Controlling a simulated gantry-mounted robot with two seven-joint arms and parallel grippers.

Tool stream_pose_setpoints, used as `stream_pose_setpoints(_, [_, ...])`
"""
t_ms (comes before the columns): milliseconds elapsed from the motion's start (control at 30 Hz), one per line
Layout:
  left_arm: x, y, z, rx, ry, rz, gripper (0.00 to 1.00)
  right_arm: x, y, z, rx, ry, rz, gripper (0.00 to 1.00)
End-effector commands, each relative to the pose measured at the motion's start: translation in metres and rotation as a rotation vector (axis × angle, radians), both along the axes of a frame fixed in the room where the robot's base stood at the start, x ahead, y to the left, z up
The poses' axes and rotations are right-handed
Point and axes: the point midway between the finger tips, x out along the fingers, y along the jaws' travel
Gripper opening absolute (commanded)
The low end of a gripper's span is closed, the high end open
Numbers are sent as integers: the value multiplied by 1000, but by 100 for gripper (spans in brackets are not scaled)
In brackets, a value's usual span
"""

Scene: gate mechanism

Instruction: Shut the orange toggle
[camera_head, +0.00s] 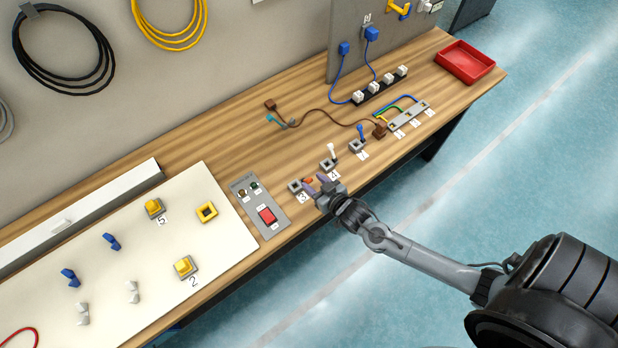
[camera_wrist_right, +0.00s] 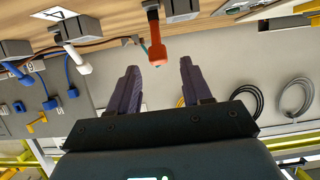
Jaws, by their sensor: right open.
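The orange toggle (camera_head: 308,180) sits on a small grey base (camera_head: 295,187) near the front edge of the bench. In the right wrist view, which is upside down, its orange lever (camera_wrist_right: 154,38) sticks out from the bench, with its tip between the lines of my fingers. My right gripper (camera_head: 316,184) is open at this toggle, and its fingers partly cover it in the head view. In the wrist view the right gripper (camera_wrist_right: 159,68) has a clear gap between its fingertips; I cannot tell whether either touches the lever. My left gripper is not in view.
A white toggle (camera_head: 331,150) and a blue toggle (camera_head: 360,131) stand in a row to the right. A grey panel with a red switch (camera_head: 267,216) is close on the left. A brown cable (camera_head: 325,112) lies behind. A red tray (camera_head: 466,62) is at the far right.

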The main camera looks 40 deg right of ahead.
Motion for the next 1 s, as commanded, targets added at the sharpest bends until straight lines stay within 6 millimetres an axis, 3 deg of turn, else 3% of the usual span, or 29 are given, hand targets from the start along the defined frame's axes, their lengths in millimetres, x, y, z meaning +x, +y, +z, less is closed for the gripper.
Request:
stream_pose_setpoints(300, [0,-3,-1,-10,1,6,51,30,-2,-12,-1,0,0,49])
stream_pose_setpoints(667, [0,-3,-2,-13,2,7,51,33,-2,-14,0,0,1,49])
stream_pose_setpoints(1000, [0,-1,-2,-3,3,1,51,33,-2,-14,0,0,1,0])
